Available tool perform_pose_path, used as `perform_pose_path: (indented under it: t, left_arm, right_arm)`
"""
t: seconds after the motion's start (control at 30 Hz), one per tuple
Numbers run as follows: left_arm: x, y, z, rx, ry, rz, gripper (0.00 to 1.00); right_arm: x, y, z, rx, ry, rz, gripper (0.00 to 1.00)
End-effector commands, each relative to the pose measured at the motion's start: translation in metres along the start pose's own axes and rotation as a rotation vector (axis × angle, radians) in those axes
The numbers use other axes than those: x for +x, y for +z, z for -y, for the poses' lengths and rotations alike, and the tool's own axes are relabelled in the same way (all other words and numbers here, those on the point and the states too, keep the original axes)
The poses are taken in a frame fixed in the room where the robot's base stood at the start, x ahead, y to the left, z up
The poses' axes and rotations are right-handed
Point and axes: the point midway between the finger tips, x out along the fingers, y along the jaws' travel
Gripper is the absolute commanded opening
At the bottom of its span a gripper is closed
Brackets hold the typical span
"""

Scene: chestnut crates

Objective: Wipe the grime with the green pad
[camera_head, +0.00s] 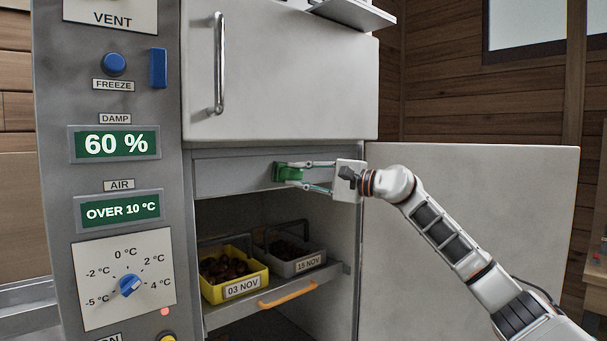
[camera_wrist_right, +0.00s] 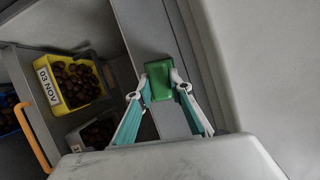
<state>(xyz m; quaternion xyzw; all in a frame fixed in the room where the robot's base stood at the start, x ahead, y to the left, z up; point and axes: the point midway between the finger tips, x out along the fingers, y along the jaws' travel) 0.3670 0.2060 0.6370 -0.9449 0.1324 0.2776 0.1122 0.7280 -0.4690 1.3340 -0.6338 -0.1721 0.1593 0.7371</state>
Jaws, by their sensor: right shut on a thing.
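My right gripper (camera_head: 305,174) is shut on the green pad (camera_head: 284,173). It holds the pad at the grey panel (camera_head: 225,175) above the open compartment of the cabinet. The pad looks to be against or very close to this panel; I cannot tell if it touches. In the right wrist view the green pad (camera_wrist_right: 158,80) sits between the fingertips of the gripper (camera_wrist_right: 161,86). No grime can be made out in either view; the pad and gripper cover part of the panel. My left gripper is not in view.
A yellow crate (camera_head: 235,289) labelled 03 NOV and a grey crate (camera_head: 296,266) labelled 15 NOV, both with chestnuts, stand on a shelf with an orange handle (camera_head: 287,294). The lower door (camera_head: 470,220) stands open behind my arm. The upper door (camera_head: 290,80) is closed. A control panel (camera_head: 120,180) is at left.

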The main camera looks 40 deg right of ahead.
Motion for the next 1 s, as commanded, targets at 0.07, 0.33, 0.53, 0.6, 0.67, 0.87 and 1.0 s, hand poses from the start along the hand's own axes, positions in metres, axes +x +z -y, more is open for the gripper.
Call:
perform_pose_path:
  t: [0.07, 0.33, 0.53, 0.6, 0.67, 0.87, 1.0]
  left_arm:
    - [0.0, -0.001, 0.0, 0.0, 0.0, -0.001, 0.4]
    - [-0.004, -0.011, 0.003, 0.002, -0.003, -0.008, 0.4]
    - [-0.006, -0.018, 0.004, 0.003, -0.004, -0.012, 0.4]
    - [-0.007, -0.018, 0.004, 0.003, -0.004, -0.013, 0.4]
    - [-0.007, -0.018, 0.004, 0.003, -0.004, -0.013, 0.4]
    - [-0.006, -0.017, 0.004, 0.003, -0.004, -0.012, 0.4]
    - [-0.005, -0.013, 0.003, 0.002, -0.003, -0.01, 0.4]
  right_arm:
    - [0.001, 0.002, 0.0, 0.0, 0.0, 0.0, 0.03]
    - [0.009, 0.019, -0.002, -0.001, 0.0, 0.001, 0.03]
    - [0.015, 0.03, -0.004, -0.001, 0.0, 0.0, 0.03]
    - [0.017, 0.031, -0.005, -0.001, 0.0, -0.001, 0.03]
    - [0.017, 0.032, -0.006, -0.001, 0.001, -0.001, 0.03]
    - [0.017, 0.032, -0.007, 0.0, 0.002, 0.0, 0.03]
    - [0.012, 0.033, -0.008, -0.001, 0.002, 0.0, 0.03]
